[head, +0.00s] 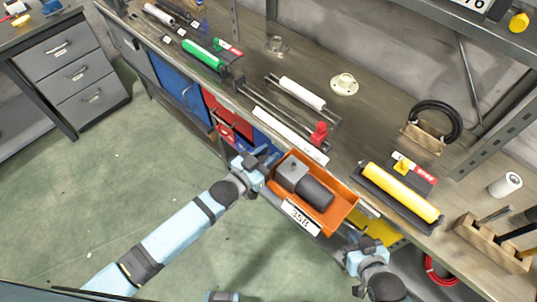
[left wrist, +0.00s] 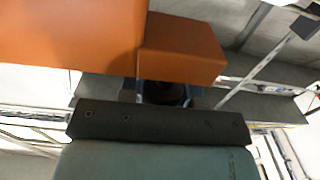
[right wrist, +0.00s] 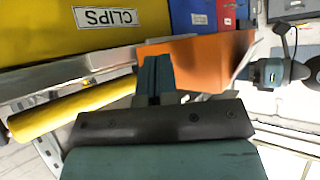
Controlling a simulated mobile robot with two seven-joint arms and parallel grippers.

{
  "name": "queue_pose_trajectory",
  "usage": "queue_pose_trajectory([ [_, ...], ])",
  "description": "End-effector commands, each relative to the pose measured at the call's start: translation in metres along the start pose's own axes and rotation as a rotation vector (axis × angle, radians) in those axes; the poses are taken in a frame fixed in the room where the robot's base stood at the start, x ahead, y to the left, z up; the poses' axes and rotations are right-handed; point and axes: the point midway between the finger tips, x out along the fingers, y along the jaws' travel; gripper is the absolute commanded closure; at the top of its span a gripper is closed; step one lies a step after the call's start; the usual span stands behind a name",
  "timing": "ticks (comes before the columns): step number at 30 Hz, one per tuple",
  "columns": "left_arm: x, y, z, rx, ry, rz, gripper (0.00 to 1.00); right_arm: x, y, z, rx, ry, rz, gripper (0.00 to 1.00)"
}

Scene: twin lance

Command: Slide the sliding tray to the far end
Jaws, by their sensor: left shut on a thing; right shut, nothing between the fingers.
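The orange tray (head: 335,214), which I take to be the sliding tray, is at the bench's front edge. It holds a dark grey motor-like part (head: 305,184) and has a white number label on its near side. My left gripper (head: 264,164) is shut on the tray at its left end. In the left wrist view the orange tray (left wrist: 180,48) fills the space ahead of the fingers, and the exact grip is hidden. My right gripper (head: 356,243) is shut and empty near the tray's right end. In the right wrist view the orange tray (right wrist: 205,60) shows behind the fingers (right wrist: 155,75).
A yellow roller (head: 400,193) lies on the bench to the tray's right. A red piece (head: 319,133) and a long white strip (head: 285,132) are beyond the tray. Blue, red and yellow bins (head: 385,232) hang below the bench edge. The green floor (head: 110,190) is clear.

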Motion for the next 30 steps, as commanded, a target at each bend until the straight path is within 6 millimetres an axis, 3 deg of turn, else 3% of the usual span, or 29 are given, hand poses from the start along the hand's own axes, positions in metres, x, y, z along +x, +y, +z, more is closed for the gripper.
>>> queue_pose_trajectory([
  [11, 0.0, 0.005, 0.0, -0.005, 0.003, 0.006, 1.0, 0.0, -0.001, -0.001, 0.002, 0.002, 0.0, 1.0],
  [12, 0.0, 0.006, 0.0, -0.005, 0.003, 0.007, 0.67, 0.0, -0.001, -0.001, 0.002, 0.002, 0.0, 1.0],
  [15, 0.0, 0.005, 0.0, -0.005, 0.002, 0.006, 0.44, 0.0, -0.001, -0.001, 0.002, 0.002, -0.001, 1.0],
  [25, -0.002, 0.003, 0.001, -0.003, 0.001, 0.004, 0.43, 0.0, -0.001, -0.001, 0.002, 0.002, -0.001, 1.0],
  [30, -0.023, 0.003, 0.003, -0.003, -0.001, 0.004, 0.43, 0.003, -0.001, 0.003, 0.002, 0.001, -0.001, 1.0],
])
